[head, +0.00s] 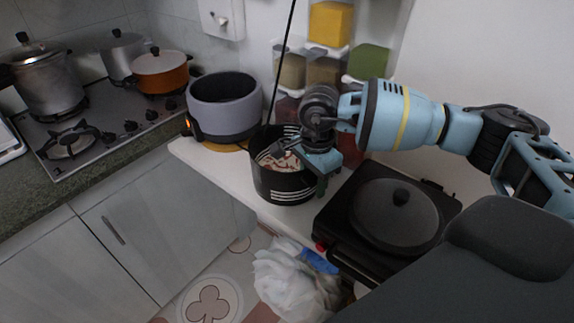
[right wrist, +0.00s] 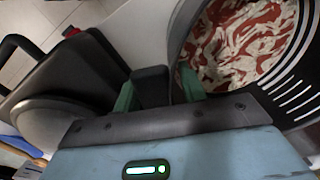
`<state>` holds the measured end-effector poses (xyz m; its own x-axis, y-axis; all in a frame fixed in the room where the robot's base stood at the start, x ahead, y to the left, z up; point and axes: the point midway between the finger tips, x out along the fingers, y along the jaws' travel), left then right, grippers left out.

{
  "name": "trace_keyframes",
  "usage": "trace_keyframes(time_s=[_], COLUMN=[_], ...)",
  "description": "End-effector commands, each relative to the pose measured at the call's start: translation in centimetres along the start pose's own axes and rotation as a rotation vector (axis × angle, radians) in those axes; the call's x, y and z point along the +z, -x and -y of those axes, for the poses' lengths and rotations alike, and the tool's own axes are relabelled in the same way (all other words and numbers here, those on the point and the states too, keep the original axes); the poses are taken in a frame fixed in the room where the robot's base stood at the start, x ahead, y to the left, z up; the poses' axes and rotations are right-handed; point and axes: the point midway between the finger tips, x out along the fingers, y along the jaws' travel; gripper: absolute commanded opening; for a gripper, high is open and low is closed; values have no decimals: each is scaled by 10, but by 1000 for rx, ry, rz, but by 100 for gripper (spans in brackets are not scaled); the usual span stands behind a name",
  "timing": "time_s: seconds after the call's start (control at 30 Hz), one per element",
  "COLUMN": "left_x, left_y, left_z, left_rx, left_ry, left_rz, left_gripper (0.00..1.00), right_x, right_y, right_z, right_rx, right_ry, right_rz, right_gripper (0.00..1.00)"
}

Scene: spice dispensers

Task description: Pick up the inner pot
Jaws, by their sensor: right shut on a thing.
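The inner pot (head: 283,187) is black with slotted sides and holds red and white pieces of food. It is upright at the white ledge, between the grey cooker and the black hot plate; I cannot tell whether its base touches the ledge. My right gripper (head: 322,172) is at its right side, shut on its dark handle. In the right wrist view, the pot (right wrist: 290,95) fills the upper right, and the green fingers (right wrist: 158,92) close around a dark block beside it. My left gripper is not in view.
A grey round cooker (head: 225,105) stands left of the pot. A black hot plate with a lidded pan (head: 395,215) is close on the right. Spice containers (head: 325,68) stand behind. A stove with pots (head: 85,125) is at the left. A white bag (head: 285,275) lies below.

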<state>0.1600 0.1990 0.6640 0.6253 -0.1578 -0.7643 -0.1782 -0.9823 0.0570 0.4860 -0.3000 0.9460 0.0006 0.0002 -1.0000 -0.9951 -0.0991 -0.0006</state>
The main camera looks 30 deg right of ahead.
Motion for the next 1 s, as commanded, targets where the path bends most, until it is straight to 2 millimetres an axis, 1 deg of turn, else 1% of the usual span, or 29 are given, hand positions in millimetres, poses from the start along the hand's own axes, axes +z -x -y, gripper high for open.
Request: trace_keyframes(time_s=[0.03,0.17,0.33,0.37,0.77,1.0], left_x=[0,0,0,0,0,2], left_y=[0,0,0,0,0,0], left_z=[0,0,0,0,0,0], left_rx=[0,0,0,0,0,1], left_ry=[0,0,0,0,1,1], left_rz=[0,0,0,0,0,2], left_gripper=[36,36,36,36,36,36], right_x=[0,0,0,0,0,0], right_y=[0,0,0,3,1,9], right_z=[0,0,0,2,-1,-1], right_rx=[1,1,2,-7,4,5], right_ry=[0,0,0,0,1,1], right_rz=[0,0,0,2,0,0], right_gripper=[17,0,0,0,0,0])
